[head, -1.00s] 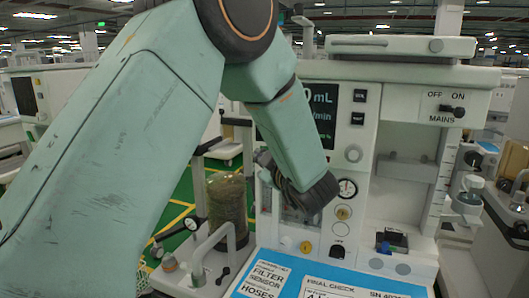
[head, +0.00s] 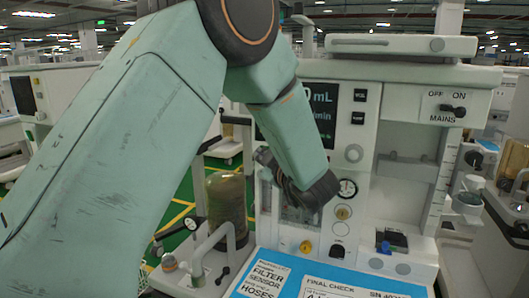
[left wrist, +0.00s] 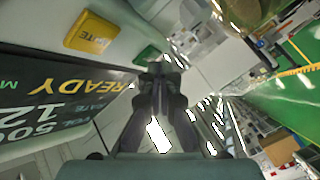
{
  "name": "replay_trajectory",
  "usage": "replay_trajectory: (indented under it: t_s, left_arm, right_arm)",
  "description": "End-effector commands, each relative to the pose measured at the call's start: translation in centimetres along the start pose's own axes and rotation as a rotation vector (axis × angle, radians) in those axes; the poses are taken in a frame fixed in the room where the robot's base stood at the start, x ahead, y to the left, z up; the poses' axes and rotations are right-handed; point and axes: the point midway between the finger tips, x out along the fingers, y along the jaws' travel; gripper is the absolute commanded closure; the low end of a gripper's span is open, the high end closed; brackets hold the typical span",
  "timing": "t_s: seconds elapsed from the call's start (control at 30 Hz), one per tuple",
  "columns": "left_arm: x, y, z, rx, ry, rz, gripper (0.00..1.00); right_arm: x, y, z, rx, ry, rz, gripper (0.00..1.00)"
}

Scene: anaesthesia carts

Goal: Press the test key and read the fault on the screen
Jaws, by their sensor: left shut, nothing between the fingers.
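The screen (head: 323,110) of the anaesthesia cart shows "mL" and "/min" in the head view, its left part hidden behind my left arm. In the left wrist view the screen (left wrist: 60,115) shows yellow "READY" and large pale numbers. A yellow key (left wrist: 91,33) ending in "ATE" and a green key (left wrist: 147,55) sit on the panel beside it. My left gripper (left wrist: 158,76) is shut and empty, its tips close to the green key; I cannot tell whether they touch. In the head view its dark fingers (head: 264,158) are partly hidden behind the wrist. No key readable as "test" shows.
VOL key (head: 360,95), gauge (head: 347,188) and MAINS switch (head: 453,110) are on the cart front. Other carts stand around.

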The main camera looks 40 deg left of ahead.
Motion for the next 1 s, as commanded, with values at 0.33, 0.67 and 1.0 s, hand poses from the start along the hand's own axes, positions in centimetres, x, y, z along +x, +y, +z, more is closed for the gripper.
replay_trajectory:
  t_s: [0.33, 0.67, 1.0]
  left_arm:
    - [0.18, 0.14, 0.12, -0.001, 0.000, 0.000, 1.00]
    - [0.41, 0.30, 0.29, -0.001, 0.000, 0.000, 1.00]
    - [0.66, 0.51, 0.45, -0.001, 0.000, 0.000, 1.00]
  right_arm:
    - [-0.04, 0.00, 0.01, 0.000, 0.000, 0.000, 0.60]
    - [-0.10, 0.00, 0.00, 0.000, 0.000, 0.000, 0.60]
    - [-0.15, 0.00, 0.00, 0.000, 0.000, 0.000, 0.60]
